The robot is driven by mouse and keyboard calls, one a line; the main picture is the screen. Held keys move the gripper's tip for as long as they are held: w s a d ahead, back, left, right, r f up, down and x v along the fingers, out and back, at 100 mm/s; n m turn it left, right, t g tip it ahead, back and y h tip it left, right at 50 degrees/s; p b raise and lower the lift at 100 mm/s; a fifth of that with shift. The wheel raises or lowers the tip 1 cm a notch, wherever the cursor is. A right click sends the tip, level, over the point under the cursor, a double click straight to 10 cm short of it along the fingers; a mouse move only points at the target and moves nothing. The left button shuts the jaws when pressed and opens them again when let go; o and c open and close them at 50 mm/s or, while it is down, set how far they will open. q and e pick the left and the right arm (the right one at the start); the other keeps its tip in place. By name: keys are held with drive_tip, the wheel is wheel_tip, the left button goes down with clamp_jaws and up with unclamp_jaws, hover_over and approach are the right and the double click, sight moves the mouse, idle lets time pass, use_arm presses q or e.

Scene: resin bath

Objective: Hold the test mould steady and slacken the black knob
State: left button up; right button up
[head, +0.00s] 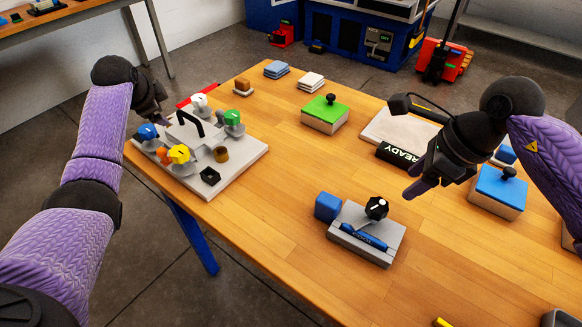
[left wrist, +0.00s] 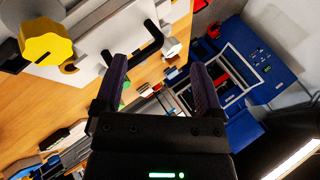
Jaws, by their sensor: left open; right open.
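A grey mould block (head: 367,235) lies on the wooden table at front centre. My left gripper (head: 160,112) is by the pale knob board at left. In the left wrist view its two fingers (left wrist: 160,82) are apart, with nothing between them.
The knob board (head: 238,160) carries white, green, blue and yellow knobs and a black handle (head: 190,123); the handle also shows in the left wrist view (left wrist: 153,33). A green-topped block (head: 326,114) and a blue-topped block (head: 499,192) stand further off. Table left of the mould is clear.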

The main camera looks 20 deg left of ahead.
use_arm(q)
drive_tip(key=w+d+f+m+g+h, duration=0.1)
drive_tip(key=w+d+f+m+h, duration=0.15)
drive_tip(key=d, duration=0.55)
drive_tip(key=m+g+h, duration=0.1)
drive_tip(key=m+g, duration=0.5)
drive_tip(key=m, duration=0.4)
hover_over(323, 196)
drive_tip(key=shift+f, duration=0.65)
wheel_tip(323, 196, down, 10)
drive_tip(key=shift+r, duration=0.15)
clamp_jaws()
